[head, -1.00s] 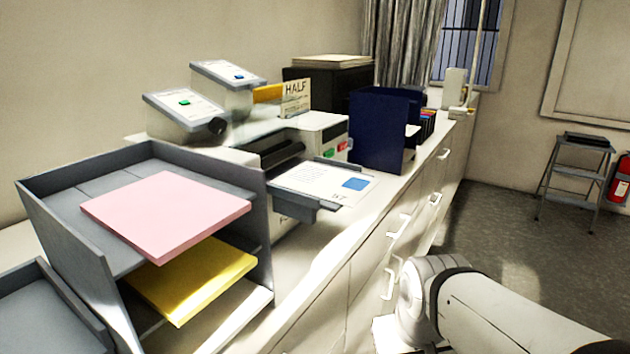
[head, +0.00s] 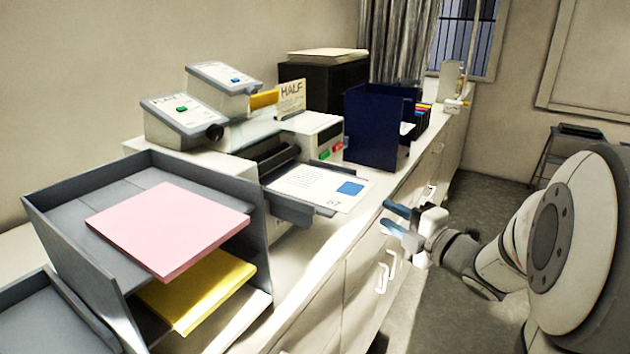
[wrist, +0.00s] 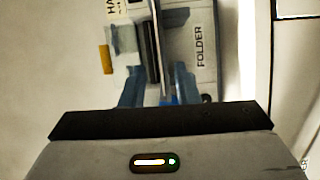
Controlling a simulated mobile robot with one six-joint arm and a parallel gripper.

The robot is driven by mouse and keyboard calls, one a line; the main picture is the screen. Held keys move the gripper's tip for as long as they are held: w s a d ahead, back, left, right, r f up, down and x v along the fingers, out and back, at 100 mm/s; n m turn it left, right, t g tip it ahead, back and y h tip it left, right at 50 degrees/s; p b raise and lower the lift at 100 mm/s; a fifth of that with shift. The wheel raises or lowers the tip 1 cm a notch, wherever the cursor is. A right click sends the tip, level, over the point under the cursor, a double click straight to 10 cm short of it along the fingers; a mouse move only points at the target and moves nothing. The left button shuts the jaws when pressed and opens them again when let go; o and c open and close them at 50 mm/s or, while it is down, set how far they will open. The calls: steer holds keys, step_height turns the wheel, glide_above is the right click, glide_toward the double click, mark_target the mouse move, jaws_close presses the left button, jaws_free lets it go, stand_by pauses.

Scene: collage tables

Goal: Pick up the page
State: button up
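A white printed page (head: 310,184) with text lines and a blue square lies on the grey output tray at the front of a desktop machine in the head view. My gripper (head: 387,214) has blue fingers, set apart with nothing seen between them. It is to the right of the page, near the counter's front edge, and not touching it. In the wrist view the fingers (wrist: 159,88) spread before a machine marked FOLDER (wrist: 200,45); I cannot make out the page clearly there.
A grey tray stack (head: 50,215) holds pink paper (head: 168,228) and yellow paper (head: 195,288) at the left. A dark blue holder (head: 372,130) stands right of the machine. Drawer handles (head: 382,275) stick out from the cabinet front.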

steer(key=w+a+n+y+p, duration=0.1)
steer(key=w+a+p, duration=0.1)
steer(key=w+a, duration=0.3)
steer(key=shift+w+p, duration=0.25)
steer(key=shift+p, duration=0.1)
steer(key=shift+a, duration=0.1)
steer(key=shift+c, duration=0.5)
jaws_close()
